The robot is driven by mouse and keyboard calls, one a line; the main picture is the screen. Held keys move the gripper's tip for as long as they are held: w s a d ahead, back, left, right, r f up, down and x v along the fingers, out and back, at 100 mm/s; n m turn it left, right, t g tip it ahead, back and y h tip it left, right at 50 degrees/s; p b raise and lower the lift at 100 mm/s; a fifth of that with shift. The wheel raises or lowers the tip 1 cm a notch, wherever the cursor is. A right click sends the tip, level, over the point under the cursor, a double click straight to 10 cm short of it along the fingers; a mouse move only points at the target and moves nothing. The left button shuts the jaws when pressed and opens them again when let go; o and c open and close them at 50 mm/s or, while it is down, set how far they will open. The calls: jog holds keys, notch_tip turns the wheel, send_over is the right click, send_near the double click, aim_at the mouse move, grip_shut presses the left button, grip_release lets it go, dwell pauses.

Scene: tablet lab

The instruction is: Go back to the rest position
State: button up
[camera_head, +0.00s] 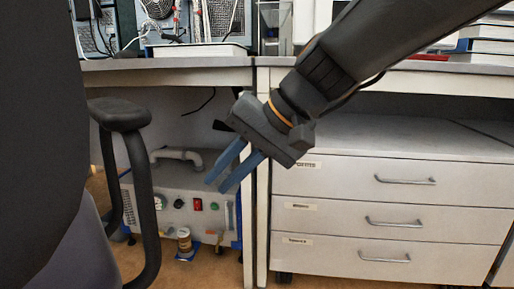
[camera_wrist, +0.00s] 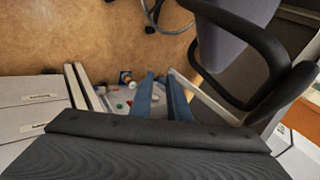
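My gripper (camera_head: 217,186) points down and to the left in the head view, in front of the gap beside the drawer cabinet. Its two blue fingers stand apart, with nothing seen between them. The wrist view also shows the gripper (camera_wrist: 160,76) with a gap between its fingers, above the floor area. My arm comes in from the upper right in the head view.
A white drawer cabinet (camera_head: 340,188) stands right of the gripper under the bench top (camera_head: 160,70). A grey box with switches (camera_head: 180,205) is on the floor behind it. A chair armrest (camera_head: 120,113) is close on the left. Books (camera_head: 490,48) lie on the bench.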

jog(key=s+d+f+n+g+h+p, duration=0.1)
jog(key=s+d+f+n+h+p, duration=0.15)
jog(key=s, duration=0.35)
jog(key=s+d+f+n+h+p, duration=0.1)
jog(key=s+f+n+h, duration=0.1)
jog(key=s+f, duration=0.3)
jog(key=s+d+f+n+g+h+p, duration=0.1)
jog(key=s+f+n+h, duration=0.1)
jog(key=s, duration=0.5)
jog(key=d+r+m+p, duration=0.2)
jog(key=d+r+p, duration=0.5)
jog(key=p, duration=0.5)
jog(key=d+r+m+h+p, duration=0.1)
jog(key=d+r+p, duration=0.5)
jog(key=r+p, duration=0.6)
jog(key=d+r+m+p, duration=0.3)
jog(key=d+r+p, duration=0.4)
jog(key=p, duration=0.6)
notch_tip(320, 180, up, 2)
jog(key=shift+w+d+r+m+p, duration=0.25)
jog(key=shift+w+d+m+p, duration=0.05)
jog(key=shift+d+m+p, duration=0.1)
